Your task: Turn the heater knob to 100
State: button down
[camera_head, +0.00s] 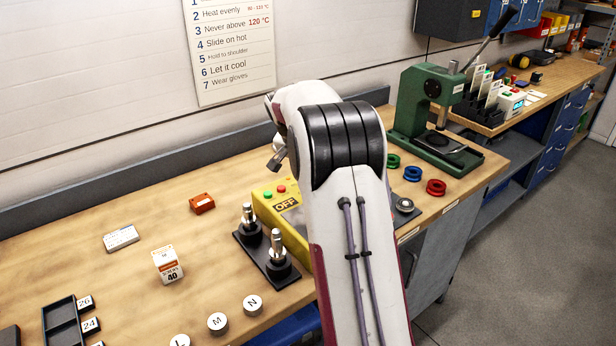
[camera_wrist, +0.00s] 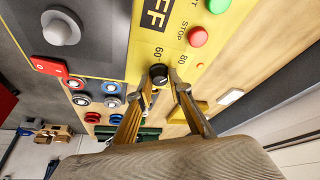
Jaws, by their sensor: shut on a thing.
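The heater is a yellow box (camera_head: 291,221) with an OFF sign, partly hidden behind my arm in the head view. Its panel also shows in the wrist view (camera_wrist: 146,48). The black heater knob (camera_wrist: 159,74) sits on this panel, with the marks 60 and 80 printed close by. No 100 mark is visible. My gripper (camera_wrist: 160,88) is shut on the knob, one finger on each side. Where the knob's pointer stands is too small to tell. In the head view my arm hides the knob and my fingers.
A dark base with two metal posts (camera_head: 277,245) stands beside the heater. A green press (camera_head: 413,100) and coloured rings (camera_head: 436,187) are to the right.

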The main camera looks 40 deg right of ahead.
dwell(0.3)
jog(key=c, duration=1.8)
grip_release()
jog(key=shift+c, duration=0.2)
jog(key=shift+r, duration=0.1)
jog(key=shift+v, duration=0.85)
jog(key=shift+s+a+r, duration=0.3)
jog(key=shift+a+r, duration=0.2)
jog(key=shift+a, duration=0.1)
jog(key=s+a, duration=0.1)
jog(key=a, duration=0.2)
jog(key=s+a, duration=0.2)
jog(key=a, duration=0.1)
jog(key=s+a, duration=0.2)
jog(key=a, duration=0.2)
jog(key=shift+s, duration=0.15)
